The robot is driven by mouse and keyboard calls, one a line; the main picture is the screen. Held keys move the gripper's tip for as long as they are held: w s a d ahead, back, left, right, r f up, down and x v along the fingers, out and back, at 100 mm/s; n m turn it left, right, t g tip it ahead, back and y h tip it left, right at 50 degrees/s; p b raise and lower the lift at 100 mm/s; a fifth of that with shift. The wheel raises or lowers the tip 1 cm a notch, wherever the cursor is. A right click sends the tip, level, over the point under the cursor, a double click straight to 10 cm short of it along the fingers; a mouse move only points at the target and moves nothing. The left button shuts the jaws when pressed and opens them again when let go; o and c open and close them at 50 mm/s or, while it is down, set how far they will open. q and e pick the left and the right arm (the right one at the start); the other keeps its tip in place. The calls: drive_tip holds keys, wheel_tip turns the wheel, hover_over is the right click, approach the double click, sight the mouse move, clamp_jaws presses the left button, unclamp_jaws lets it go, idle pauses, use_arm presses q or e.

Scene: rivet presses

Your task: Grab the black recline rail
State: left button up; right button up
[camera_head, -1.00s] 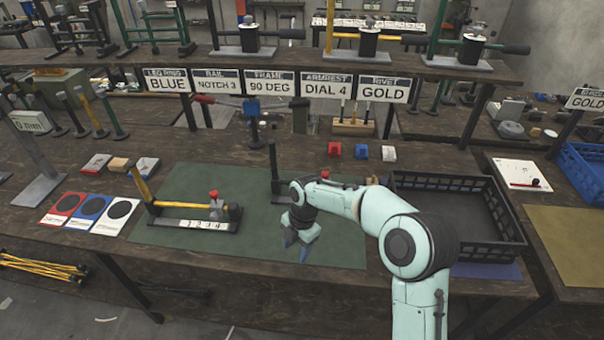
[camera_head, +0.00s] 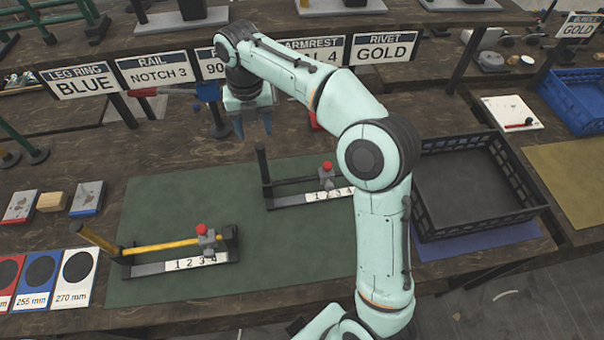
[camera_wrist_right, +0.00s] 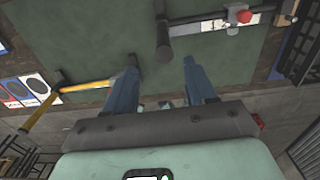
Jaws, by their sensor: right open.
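The black recline rail (camera_head: 292,182) lies on the green mat, with an upright black post at its left end. It has a red knob and a white 1-2-3-4 strip. My right arm passes close to its right end. My right gripper (camera_head: 253,130) is open and empty, above and behind the rail's post, apart from it. In the right wrist view, the open fingers (camera_wrist_right: 160,70) point toward the mat, and the black rail (camera_wrist_right: 215,20) shows at the top. My left gripper is not in view.
A similar yellow rail (camera_head: 160,247) lies on the mat (camera_head: 270,260) to the front left. A black crate (camera_head: 430,213) stands right of my arm. Label signs (camera_head: 158,76) hang along the shelf behind; my arm covers some of them.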

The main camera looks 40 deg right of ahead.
sight(259, 145)
drive_tip(key=f, duration=0.3)
drive_tip(key=f+b, duration=0.1)
drive_tip(key=f, duration=0.1)
drive_tip(key=shift+s+f, duration=0.25)
drive_tip(key=shift+s, duration=0.15)
drive_tip(key=shift+w+f+b, duration=0.2)
drive_tip(key=shift+f+b, duration=0.1)
drive_tip(key=shift+f, duration=0.6)
wheel_tip(259, 145, down, 4)
drive_tip(key=shift+s+d+f+b, duration=0.15)
drive_tip(key=shift+f+b, duration=0.1)
drive_tip(key=shift+b, duration=0.2)
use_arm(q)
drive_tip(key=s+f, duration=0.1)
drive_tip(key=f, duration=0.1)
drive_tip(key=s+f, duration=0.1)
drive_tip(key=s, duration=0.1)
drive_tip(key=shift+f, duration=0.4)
use_arm(e)
clamp_jaws()
